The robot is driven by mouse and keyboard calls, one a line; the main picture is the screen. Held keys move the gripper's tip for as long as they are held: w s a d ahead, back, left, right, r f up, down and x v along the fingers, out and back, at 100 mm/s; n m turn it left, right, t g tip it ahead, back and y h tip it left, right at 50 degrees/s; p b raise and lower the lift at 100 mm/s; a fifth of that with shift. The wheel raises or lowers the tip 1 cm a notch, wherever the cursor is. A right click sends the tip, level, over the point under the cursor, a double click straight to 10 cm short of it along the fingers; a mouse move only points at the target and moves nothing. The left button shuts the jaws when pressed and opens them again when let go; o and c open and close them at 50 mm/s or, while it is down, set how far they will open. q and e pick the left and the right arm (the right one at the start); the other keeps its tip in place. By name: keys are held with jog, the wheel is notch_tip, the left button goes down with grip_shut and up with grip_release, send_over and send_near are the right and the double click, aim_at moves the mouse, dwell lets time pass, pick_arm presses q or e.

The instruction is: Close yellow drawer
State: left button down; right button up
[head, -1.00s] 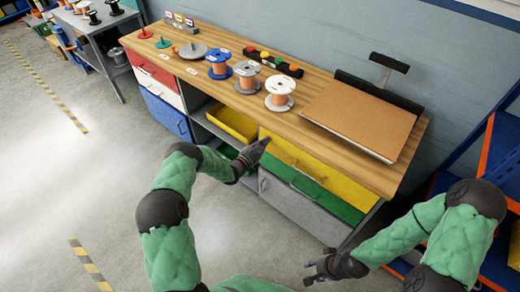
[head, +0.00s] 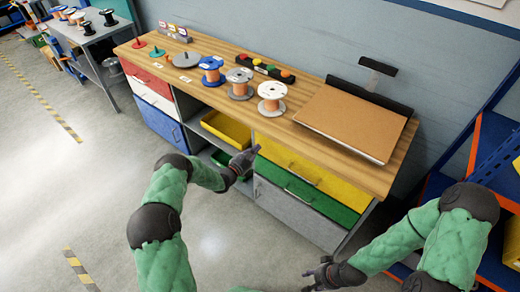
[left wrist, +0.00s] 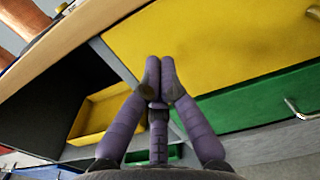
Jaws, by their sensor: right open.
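The yellow drawer (head: 318,178) is the wide top drawer at the right of the workbench, above a green drawer (head: 332,206). Its front looks about flush with the bench, but I cannot tell whether a small gap remains. My left gripper (head: 255,152) is at the left end of the yellow front. In the left wrist view its purple fingers (left wrist: 160,62) have their tips together, with nothing seen between them. The tips overlap the left edge of the yellow drawer (left wrist: 215,45); contact is unclear. My right gripper (head: 312,274) is open and empty, low and away from the bench.
The wooden benchtop (head: 215,93) holds several spools and a brown board (head: 352,122). A yellow bin (head: 227,129) sits on the open shelf left of the drawer. A blue and orange rack (head: 485,140) stands at the right. The floor on the left is clear.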

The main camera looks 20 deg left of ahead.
pick_arm(q)
jog(key=p+v, duration=0.3)
jog(key=v, duration=0.8)
pick_arm(e)
jog(key=r, duration=0.3)
jog(key=shift+s+d+r, duration=0.1)
jog(key=shift+s+r, duration=0.05)
jog(key=shift+s, duration=0.15)
pick_arm(q)
jog(key=shift+d, duration=0.1)
